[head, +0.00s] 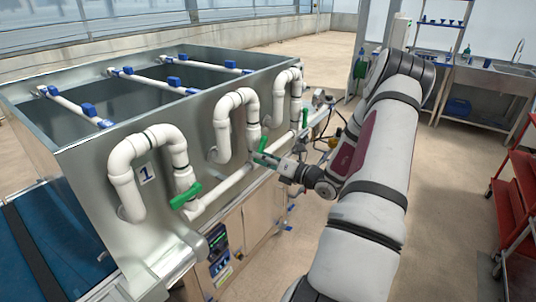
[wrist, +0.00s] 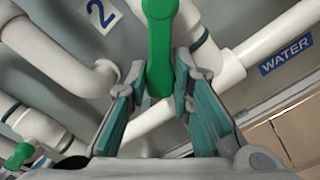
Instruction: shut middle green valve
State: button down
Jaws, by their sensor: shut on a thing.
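The middle green valve handle (head: 263,145) is on the white pipe at the tank's side, below the second pipe loop. It also shows large in the wrist view (wrist: 160,45), pointing down the picture from its pipe. My gripper (head: 258,159) is at this handle, with teal-padded fingers on both sides of its lower end in the wrist view (wrist: 160,80). The gripper is shut on the handle. The finger contact is partly hidden. A nearer green valve handle (head: 186,196) sits slanted by the "1" label, and a farther one (head: 305,117) stands upright.
White pipe loops (head: 235,100) stick out from the metal tank (head: 85,150) near my gripper. A "2" label (wrist: 102,14) and a WATER label (wrist: 285,55) are on the tank side. A red cart (head: 515,195) stands at the right. Floor between is clear.

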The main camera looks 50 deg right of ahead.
aim_at(259, 151)
jog(key=r+m+p, duration=0.1)
jog(key=m, duration=0.1)
jog(key=a+r+m+p, duration=0.1)
jog(key=m+p, duration=0.1)
jog(key=m, duration=0.1)
jog(key=r+m+p, duration=0.1)
jog(key=m, duration=0.1)
jog(key=shift+s+a+r+m+p, duration=0.2)
jog(key=shift+a+r+m+p, duration=0.05)
jog(key=shift+a+m+p, duration=0.15)
jog(key=shift+w+r+m+p, duration=0.1)
jog(key=shift+r+m+p, duration=0.35)
jog(key=shift+m, duration=0.55)
jog(key=c, duration=1.4)
grip_release()
jog(key=s, duration=0.8)
jog(key=s+d, duration=0.1)
jog(key=s, duration=0.3)
jog(key=shift+a, duration=0.1)
